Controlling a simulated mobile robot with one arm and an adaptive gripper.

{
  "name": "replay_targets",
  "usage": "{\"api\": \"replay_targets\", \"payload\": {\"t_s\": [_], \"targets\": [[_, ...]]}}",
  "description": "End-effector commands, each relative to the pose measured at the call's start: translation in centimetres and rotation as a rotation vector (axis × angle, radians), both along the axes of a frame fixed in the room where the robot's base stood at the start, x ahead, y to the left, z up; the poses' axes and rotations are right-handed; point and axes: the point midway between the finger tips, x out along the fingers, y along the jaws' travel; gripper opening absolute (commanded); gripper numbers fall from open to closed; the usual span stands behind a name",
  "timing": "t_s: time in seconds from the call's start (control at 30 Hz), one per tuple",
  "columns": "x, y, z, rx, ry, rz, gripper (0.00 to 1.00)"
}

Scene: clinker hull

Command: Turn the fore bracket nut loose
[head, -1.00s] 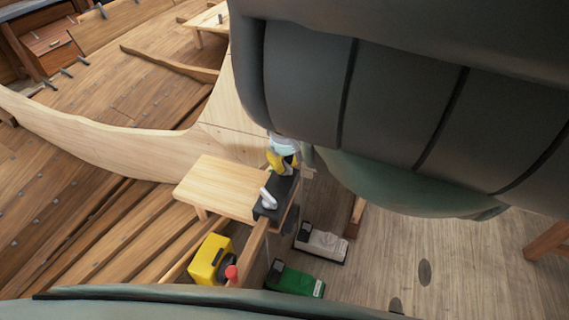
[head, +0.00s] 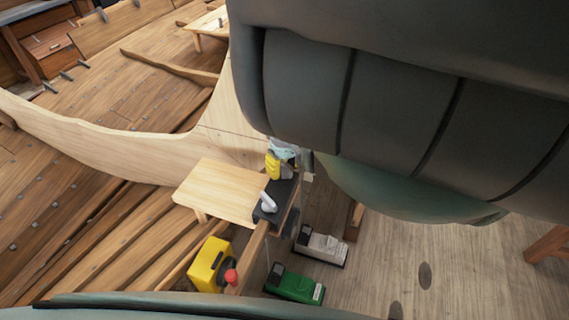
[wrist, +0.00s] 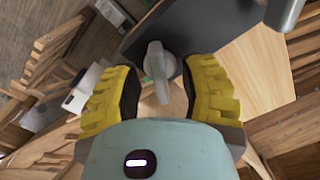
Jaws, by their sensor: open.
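A black bracket plate (head: 285,191) sits on a wooden post beside a light wooden board; the plate also shows in the wrist view (wrist: 190,28). A pale grey lever-shaped nut (wrist: 158,62) stands on the plate, between and just ahead of my fingertips. A second grey handle (wrist: 284,10) shows at the upper right of the wrist view. In the head view one pale handle (head: 267,202) lies at the plate's near end. My gripper (wrist: 158,92), with yellow fingers and dark pads, is open; I see no clear contact with the nut. Which nut is the fore one I cannot tell.
A light wooden board (head: 222,190) lies left of the bracket. A yellow box with a red knob (head: 209,264), a green box (head: 293,284) and a whitish box (head: 321,246) stand below. The hull planking (head: 100,135) curves at left. My arm hides much of the right.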

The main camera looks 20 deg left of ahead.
Motion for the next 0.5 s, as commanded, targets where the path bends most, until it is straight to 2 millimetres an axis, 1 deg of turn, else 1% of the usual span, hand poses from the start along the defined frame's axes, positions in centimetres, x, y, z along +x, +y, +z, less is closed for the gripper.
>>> {"api": "replay_targets", "payload": {"t_s": [0.17, 0.5], "targets": [[0.2, 0.1, 1.0, 0.002, -0.004, 0.001, 0.41], [0.3, -0.2, 5.0, -0.002, -0.007, -0.001, 0.41]]}}
